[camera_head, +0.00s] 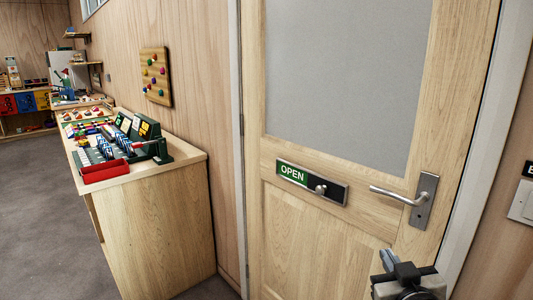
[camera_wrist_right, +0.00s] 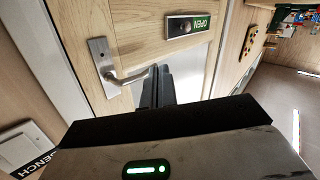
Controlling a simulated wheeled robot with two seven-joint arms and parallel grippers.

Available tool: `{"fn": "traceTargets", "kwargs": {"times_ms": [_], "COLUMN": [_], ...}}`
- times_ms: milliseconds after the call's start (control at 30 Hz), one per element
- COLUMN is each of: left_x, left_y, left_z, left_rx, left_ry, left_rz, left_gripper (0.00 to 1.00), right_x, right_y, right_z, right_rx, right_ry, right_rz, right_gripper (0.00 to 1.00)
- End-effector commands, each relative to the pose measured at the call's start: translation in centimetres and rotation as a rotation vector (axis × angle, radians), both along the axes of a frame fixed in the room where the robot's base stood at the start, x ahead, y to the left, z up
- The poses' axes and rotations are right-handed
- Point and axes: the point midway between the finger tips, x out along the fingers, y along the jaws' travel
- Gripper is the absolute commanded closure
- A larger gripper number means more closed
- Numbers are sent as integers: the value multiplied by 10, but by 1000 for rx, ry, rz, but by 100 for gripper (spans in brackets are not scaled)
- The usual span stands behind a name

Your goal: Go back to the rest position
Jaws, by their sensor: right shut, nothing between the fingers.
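My right gripper (camera_head: 388,258) shows at the lower right of the head view, in front of the wooden door (camera_head: 325,240) and below the lever handle (camera_head: 400,196). In the right wrist view its dark fingers (camera_wrist_right: 157,88) are together, shut and empty, pointing toward the door. There the handle (camera_wrist_right: 128,77) lies just left of the fingers, and I cannot tell the exact gap in depth. The door's sliding sign (camera_head: 310,183) reads OPEN on green, with its round knob toward the right. My left gripper is not in view.
A wooden counter (camera_head: 165,235) with a red tray (camera_head: 103,171) and colourful gear stands left of the door. A board with climbing holds (camera_head: 156,77) hangs above it. A light switch (camera_head: 522,207) is at the right edge. Grey floor (camera_head: 40,215) is clear at left.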

Motion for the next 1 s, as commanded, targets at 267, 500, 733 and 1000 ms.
{"fn": "traceTargets", "kwargs": {"times_ms": [267, 500, 733, 1000], "left_x": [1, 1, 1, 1], "left_y": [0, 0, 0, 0], "left_z": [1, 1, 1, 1], "left_rx": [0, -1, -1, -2], "left_ry": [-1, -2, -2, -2], "left_rz": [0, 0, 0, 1], "left_gripper": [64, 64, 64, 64], "right_x": [-108, -183, -194, -193], "right_y": [89, 130, 136, 135], "right_z": [-159, -212, -219, -218], "right_rx": [102, 184, 196, 195], "right_ry": [363, 528, 550, 549], "right_rz": [229, 318, 329, 328], "right_gripper": [100, 100, 100, 100]}}
